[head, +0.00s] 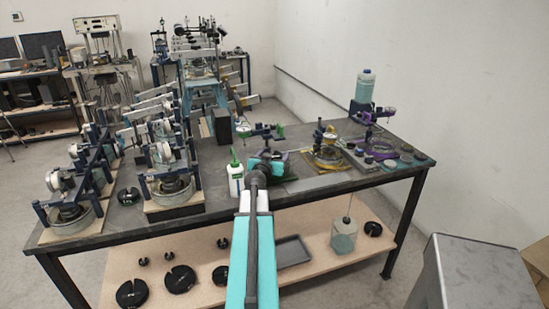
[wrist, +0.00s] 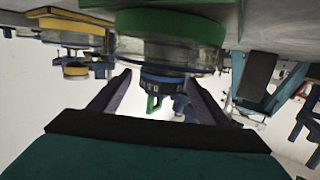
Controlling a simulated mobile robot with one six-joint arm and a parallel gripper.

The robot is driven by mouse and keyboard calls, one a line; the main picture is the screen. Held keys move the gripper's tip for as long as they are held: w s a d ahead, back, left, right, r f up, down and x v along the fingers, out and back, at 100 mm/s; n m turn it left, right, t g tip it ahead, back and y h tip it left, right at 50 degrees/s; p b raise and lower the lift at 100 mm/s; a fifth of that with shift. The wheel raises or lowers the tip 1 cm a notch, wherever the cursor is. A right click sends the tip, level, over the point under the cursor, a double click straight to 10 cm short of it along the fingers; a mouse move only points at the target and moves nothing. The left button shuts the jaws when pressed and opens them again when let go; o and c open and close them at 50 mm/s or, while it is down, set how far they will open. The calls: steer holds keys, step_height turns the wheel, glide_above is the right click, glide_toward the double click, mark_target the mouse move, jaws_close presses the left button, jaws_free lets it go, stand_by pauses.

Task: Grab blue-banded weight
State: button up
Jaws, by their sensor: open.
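In the wrist view, which looks upside down, a dark round piece with a blue band (wrist: 162,78) shows between my fingers and just beyond them. It appears to be the blue-banded weight, beside a clear dish with a green ring (wrist: 175,24). My gripper (wrist: 157,84) is open, its two dark fingers on either side of that piece in the picture. I cannot tell whether they touch it. In the head view my gripper (head: 268,157) is over the middle of the table at a green-marked frame (head: 262,132); my arm hides the weight there.
The dark table (head: 225,210) bears a white bottle (head: 235,178) left of my gripper. A yellow-marked frame (head: 327,155) and a purple-marked frame (head: 375,140) stand to the right. Lever frames (head: 168,180) crowd the left. Slotted black weights (head: 180,279) lie on the lower shelf.

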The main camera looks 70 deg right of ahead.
steer(key=shift+c, duration=0.3)
steer(key=c, duration=1.5)
steer(key=shift+r, duration=0.2)
step_height(320, 180, up, 28)
steer(key=b, duration=0.1)
steer(key=shift+f, duration=0.15)
stand_by(0.7)
